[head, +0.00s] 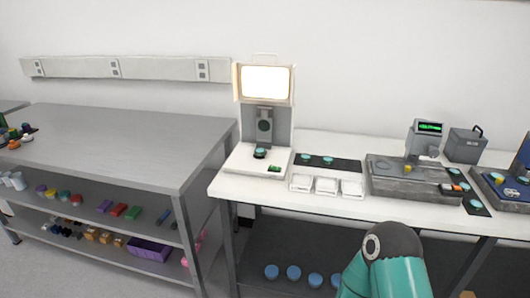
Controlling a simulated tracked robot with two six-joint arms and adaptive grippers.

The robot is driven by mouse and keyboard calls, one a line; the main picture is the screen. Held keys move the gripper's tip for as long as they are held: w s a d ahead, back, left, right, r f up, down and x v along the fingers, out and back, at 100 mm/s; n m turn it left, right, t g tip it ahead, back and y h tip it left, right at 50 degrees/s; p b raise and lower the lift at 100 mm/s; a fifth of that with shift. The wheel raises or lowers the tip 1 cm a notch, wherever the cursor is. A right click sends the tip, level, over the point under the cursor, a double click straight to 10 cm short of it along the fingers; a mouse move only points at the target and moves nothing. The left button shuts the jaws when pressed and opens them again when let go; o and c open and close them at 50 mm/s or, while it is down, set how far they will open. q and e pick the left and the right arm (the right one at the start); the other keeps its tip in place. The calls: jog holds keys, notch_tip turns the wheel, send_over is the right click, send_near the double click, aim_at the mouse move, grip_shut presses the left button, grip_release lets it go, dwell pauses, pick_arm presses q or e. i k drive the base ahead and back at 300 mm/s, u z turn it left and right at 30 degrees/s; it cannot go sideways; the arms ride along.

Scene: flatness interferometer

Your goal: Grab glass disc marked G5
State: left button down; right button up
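Small teal discs that look like glass lie on the white bench. Two of them, a left disc (305,156) and a right disc (328,160), lie on a dark mat (349,164). Another teal disc (260,151) is on the base of the instrument with the bright screen (266,83). One more teal disc (475,203) lies on a dark strip at the right. Any markings are too small to read, so I cannot tell which disc is G5. Neither of my grippers is in view; only a teal and grey arm link of mine shows at the bottom.
White trays (325,186) stand in front of the mat. A grey stone plate with a gauge and green display (429,128) is to their right, near a grey box (465,145). Several blue round things (293,272) lie below. The grey table (120,140) at left is mostly clear.

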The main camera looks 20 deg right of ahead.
aim_at(260, 151)
jog(key=i, duration=0.9)
